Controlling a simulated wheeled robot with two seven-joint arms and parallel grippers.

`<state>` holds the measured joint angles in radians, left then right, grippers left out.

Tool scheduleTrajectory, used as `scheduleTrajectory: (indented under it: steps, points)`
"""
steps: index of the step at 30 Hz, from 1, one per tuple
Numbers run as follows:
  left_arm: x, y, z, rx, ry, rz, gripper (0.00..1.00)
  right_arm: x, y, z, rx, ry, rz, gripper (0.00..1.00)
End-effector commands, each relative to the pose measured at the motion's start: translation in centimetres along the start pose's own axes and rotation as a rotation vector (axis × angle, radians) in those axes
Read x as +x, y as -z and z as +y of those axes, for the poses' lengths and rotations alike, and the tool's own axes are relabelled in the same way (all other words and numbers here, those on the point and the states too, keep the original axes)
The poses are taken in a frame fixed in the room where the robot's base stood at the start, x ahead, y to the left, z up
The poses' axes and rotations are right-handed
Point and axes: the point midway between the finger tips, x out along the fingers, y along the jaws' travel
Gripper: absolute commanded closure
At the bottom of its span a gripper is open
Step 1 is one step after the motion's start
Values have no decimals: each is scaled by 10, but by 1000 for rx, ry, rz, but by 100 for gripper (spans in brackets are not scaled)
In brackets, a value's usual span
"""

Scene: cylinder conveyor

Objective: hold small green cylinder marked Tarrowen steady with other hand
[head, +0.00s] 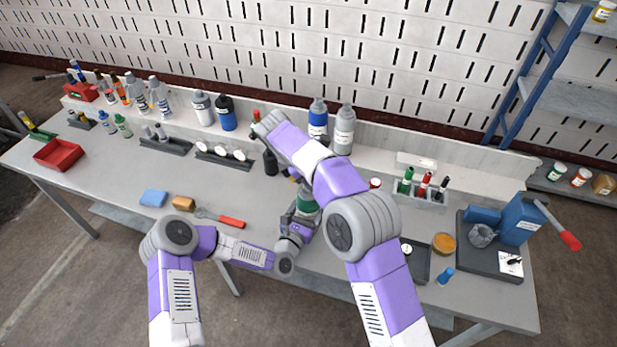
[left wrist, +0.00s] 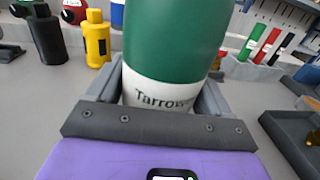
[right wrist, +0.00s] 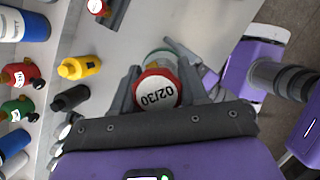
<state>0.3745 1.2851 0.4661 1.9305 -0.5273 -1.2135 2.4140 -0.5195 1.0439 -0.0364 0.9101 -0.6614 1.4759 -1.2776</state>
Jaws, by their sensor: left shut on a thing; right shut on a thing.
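The green cylinder (head: 307,203) has a white lower band, and the left wrist view shows "Tarrow" on the band (left wrist: 160,95). My left gripper (head: 297,222) is shut around its lower part and holds it upright near the table's front. In the right wrist view, my right gripper (right wrist: 158,92) is shut on a round red-rimmed top (right wrist: 157,90) with a white face marked "02/30". A green rim shows just behind this top; I cannot tell whether the two touch. In the head view my right gripper is mostly hidden by my right arm.
Yellow (left wrist: 97,40) and black (left wrist: 48,38) small bottles stand behind the cylinder. A rack with red and green tubes (head: 425,192) and a dark tray (head: 415,268) lie to the right. A red-handled tool (head: 230,222), sponge (head: 183,203) and blue block (head: 154,197) lie left.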

Motion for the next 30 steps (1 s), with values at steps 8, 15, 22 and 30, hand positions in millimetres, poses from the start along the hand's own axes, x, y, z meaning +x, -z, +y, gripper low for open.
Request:
scheduleTrajectory:
  steps: [8, 15, 22, 30]
  points:
    - [0, -1, 0, 0, -1, -2, 56, 1, 1, 1, 270, 111, 1, 100]
    - [0, -1, 0, 0, -1, -2, 56, 0, 0, 0, 328, 136, 1, 100]
    - [0, -1, 0, 0, -1, -2, 56, 0, 0, 0, 325, 135, 2, 43]
    - [0, -1, 0, 0, -1, -2, 56, 0, 0, 0, 324, 134, 2, 35]
